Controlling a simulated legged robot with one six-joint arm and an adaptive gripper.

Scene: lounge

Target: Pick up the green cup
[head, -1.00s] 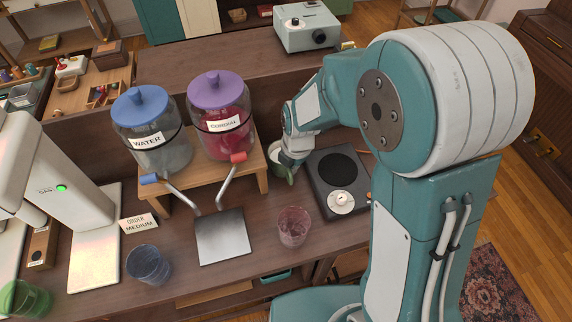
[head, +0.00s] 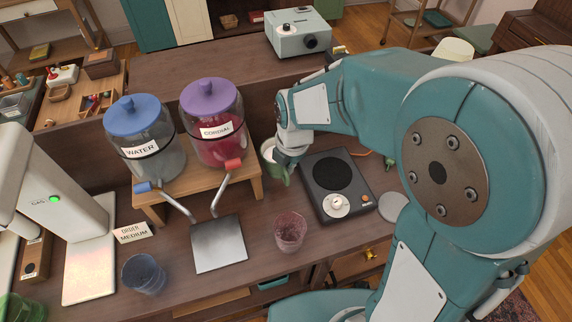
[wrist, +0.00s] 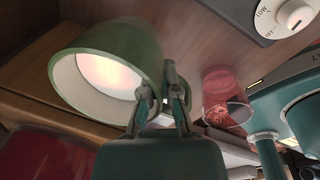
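The green cup (head: 268,152) has a pale inside and a green handle. It is between the dispenser stand and the black hot plate in the head view. In the wrist view the cup (wrist: 150,45) is large and close, its mouth facing left and toward the camera. My gripper (wrist: 163,92) is at the cup's handle side, its two fingers close together and apparently closed on the handle. My gripper hides part of the cup in the head view. I cannot tell whether the cup's base touches the table.
The wooden stand (head: 258,181) with water (head: 142,140) and cordial (head: 212,122) dispensers is just left of the cup. The hot plate (head: 319,199) is just right. A pinkish glass (head: 290,232), a blue glass (head: 143,274) and a green glass (head: 20,309) stand nearer.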

